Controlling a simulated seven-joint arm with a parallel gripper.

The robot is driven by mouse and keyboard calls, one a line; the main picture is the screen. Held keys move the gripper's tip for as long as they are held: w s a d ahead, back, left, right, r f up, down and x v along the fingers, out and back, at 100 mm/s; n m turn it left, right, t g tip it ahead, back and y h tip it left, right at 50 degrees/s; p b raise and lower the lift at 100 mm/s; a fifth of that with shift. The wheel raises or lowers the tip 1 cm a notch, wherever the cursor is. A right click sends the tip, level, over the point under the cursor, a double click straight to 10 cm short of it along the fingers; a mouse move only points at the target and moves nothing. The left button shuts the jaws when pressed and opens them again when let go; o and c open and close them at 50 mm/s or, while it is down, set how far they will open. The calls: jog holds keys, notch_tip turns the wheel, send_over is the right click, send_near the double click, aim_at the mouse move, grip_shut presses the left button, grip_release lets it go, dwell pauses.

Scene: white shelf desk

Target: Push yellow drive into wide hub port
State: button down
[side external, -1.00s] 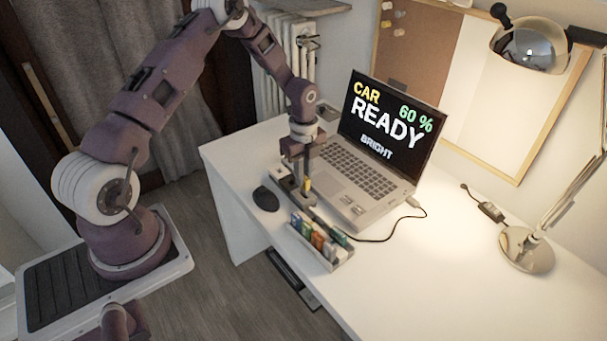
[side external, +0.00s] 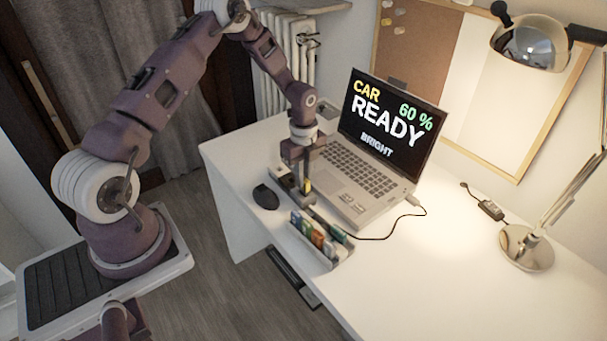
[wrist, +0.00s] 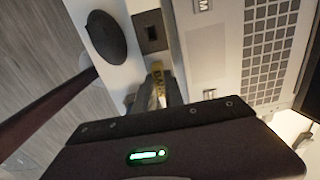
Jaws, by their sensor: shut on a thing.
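My gripper (side external: 307,183) is shut on the yellow drive (side external: 308,187), which shows as a small yellow piece low between the fingers. In the wrist view the yellow drive (wrist: 157,78) has dark lettering and points away from the gripper. The hub (side external: 283,180) is a pale block on the desk between the mouse and the laptop. The fingers hide part of the drive and hub, and I cannot tell whether the drive touches the hub.
A black mouse (side external: 266,197) lies left of the hub. The open laptop (side external: 360,185) stands close on the right; its screen reads "CAR 60 % READY BRIGHT". A rack of coloured drives (side external: 318,240) stands nearer the front edge.

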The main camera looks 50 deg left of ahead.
jog(key=shift+f, duration=0.95)
jog(key=c, duration=1.3)
grip_release()
jog(key=shift+c, duration=0.2)
notch_tip(320, 180, up, 7)
jog(key=shift+r, duration=0.1)
